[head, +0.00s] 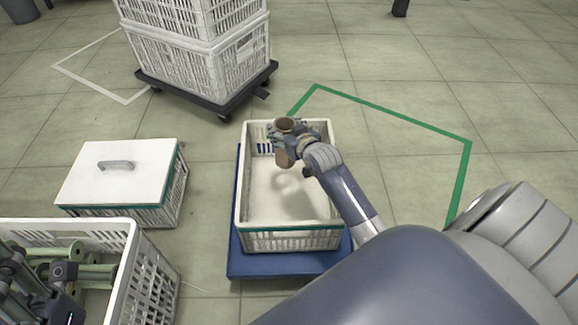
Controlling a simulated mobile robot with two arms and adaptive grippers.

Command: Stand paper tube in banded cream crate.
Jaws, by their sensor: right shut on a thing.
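The cream crate (240,205) with a green band along its near rim stands open in the middle of the head view. My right gripper (285,137) is shut on a brown paper tube (284,158) over the back part of this crate. The tube is about upright, with its open top showing. The gripper fingers hide its middle, and I cannot tell whether its lower end touches the crate floor. The rest of the crate floor looks empty. My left gripper (62,272) is at the lower left corner, over another crate; its fingers are unclear.
The banded crate rests on a blue platform (262,267). A white crate (150,275) with green bobbins (70,252) is at lower left. A lidded crate (120,170) stands behind it. Stacked crates (205,55) sit on a dark dolly (222,105). Floor right of the platform is clear.

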